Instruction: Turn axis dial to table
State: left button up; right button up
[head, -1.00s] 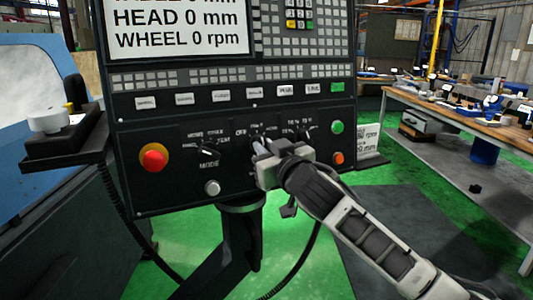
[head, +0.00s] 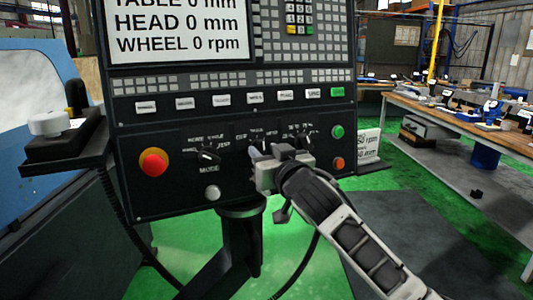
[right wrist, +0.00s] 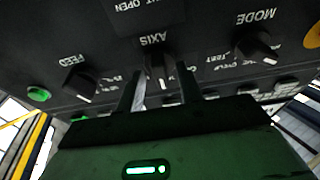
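The axis dial (right wrist: 157,66) is a dark knob under the AXIS label in the right wrist view, which shows the panel upside down. My right gripper (right wrist: 162,88) is open, with one finger on each side of the dial's lower end in that view. I cannot tell whether the fingers touch it. In the head view my right gripper (head: 258,156) is at the control panel (head: 130,195), just below the axis dial's printed labels, and largely hides the dial. Which position the dial points to is not clear. My left gripper is not in view.
The mode dial (head: 208,156) and a red emergency button (head: 153,162) are left of the gripper. The feed dial (right wrist: 80,84) is on the other side of the axis dial. Green (head: 337,131) and orange (head: 338,163) buttons line the right edge. A workbench (head: 460,115) stands at right.

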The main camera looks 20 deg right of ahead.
jog(key=shift+s, duration=0.1)
jog(key=s+d+b, duration=0.1)
jog(key=s+b, duration=0.1)
jog(key=s, duration=1.3)
jog(key=shift+s+d+f+b, duration=0.3)
jog(key=shift+d+f, duration=0.05)
jog(key=shift+f, duration=0.05)
